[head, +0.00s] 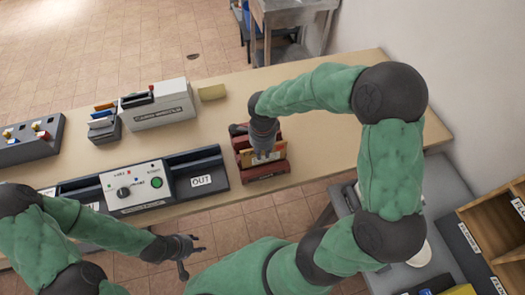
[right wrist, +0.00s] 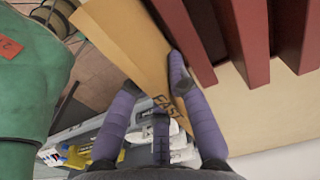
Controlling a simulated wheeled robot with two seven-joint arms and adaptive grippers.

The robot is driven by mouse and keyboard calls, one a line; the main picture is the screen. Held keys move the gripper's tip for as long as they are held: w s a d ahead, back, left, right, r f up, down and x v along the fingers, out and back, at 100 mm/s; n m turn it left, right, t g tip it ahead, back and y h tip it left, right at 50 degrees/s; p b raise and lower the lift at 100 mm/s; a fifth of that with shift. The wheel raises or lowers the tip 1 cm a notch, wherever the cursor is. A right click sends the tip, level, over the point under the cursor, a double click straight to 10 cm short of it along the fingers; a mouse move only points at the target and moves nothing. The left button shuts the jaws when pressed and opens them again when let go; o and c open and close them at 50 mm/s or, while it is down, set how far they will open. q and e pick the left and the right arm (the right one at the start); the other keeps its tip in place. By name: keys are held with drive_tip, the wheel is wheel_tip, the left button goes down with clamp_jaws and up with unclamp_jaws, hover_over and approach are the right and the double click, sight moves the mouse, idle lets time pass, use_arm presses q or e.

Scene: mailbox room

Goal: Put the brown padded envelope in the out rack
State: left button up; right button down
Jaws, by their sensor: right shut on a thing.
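The brown padded envelope (right wrist: 128,40) is tan, with dark lettering near its lower end. My right gripper (head: 262,150) is shut on it at the small dark red slatted rack (head: 266,186). The rack's red slats (right wrist: 240,35) are beside the envelope in the right wrist view; how far it sits in a slot is hidden. The right gripper's purple fingers (right wrist: 180,85) also show in that view. My left gripper (head: 187,255) is open and empty, in front of the table.
The table (head: 325,145) is clear right of the red rack.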

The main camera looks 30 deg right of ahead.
sight(263, 159)
drive_tip(key=shift+f+b, duration=1.65)
drive_tip(key=shift+s+a+f+b, duration=0.15)
drive_tip(key=shift+s+f+b, duration=0.2)
drive_tip(key=shift+f+b, duration=0.15)
drive_tip(key=shift+s+a+f, duration=0.1)
drive_tip(key=shift+s+f, duration=0.2)
drive_tip(key=shift+s, duration=0.05)
drive_tip(key=c, duration=1.1)
unclamp_jaws()
drive_tip(key=shift+w+d+f, duration=0.3)
drive_tip(key=shift+w+f, duration=0.1)
drive_tip(key=shift+w, duration=0.3)
drive_tip(key=shift+s+a+r, duration=0.1)
drive_tip(key=shift+s+r, duration=0.15)
drive_tip(key=shift+r, duration=0.2)
drive_tip(key=shift+w, duration=0.1)
drive_tip(key=shift+w, duration=0.1)
drive_tip(key=shift+r, duration=0.1)
